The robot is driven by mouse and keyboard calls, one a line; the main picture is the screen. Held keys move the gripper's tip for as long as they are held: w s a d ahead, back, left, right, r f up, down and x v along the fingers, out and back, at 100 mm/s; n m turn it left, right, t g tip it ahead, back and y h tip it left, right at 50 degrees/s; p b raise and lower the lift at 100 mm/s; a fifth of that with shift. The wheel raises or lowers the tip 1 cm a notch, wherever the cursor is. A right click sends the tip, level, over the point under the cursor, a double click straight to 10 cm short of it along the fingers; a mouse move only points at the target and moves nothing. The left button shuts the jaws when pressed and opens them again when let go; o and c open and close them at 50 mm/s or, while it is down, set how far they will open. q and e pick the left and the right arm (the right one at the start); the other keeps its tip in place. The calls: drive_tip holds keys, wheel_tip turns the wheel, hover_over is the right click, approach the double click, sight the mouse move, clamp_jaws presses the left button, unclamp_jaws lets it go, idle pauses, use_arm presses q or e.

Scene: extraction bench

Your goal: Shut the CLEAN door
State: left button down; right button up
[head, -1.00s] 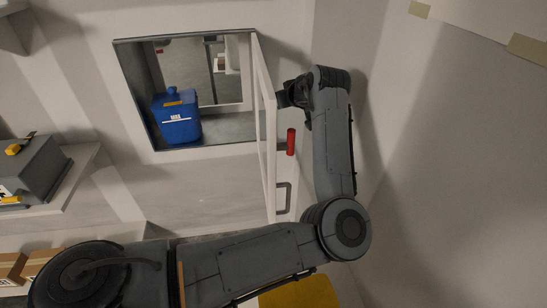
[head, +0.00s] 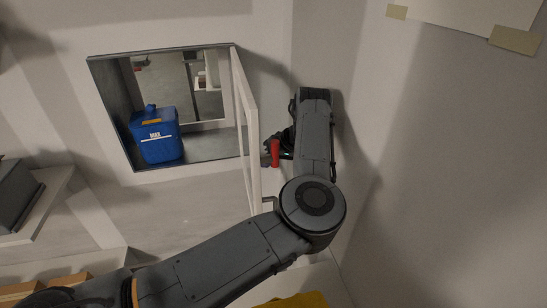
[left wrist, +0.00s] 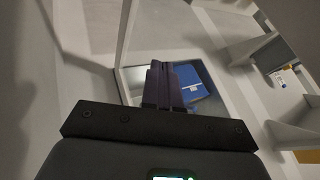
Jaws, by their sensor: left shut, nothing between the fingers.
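The white-framed door (head: 251,130) stands open at the right side of a wall hatch, seen nearly edge-on. A grey bar handle (head: 268,201) shows low on it, partly behind my arm. A red cylinder (head: 275,153) shows just right of the door. My left gripper (head: 272,150) is on the door's right side, close to the red cylinder and partly hidden; I cannot tell whether it touches the door. In the left wrist view its fingers (left wrist: 163,88) are shut and empty. No CLEAN label is readable. My right gripper is not in view.
A blue container (head: 157,137) stands inside the hatch (head: 205,150); it also shows behind the fingers in the left wrist view (left wrist: 196,84). A grey box (head: 18,192) sits on a shelf at left. The wall is close on my arm's right.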

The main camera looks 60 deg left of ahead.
use_arm(q)
drive_tip(key=shift+x, duration=2.05)
drive_tip(key=shift+a+r, duration=0.1)
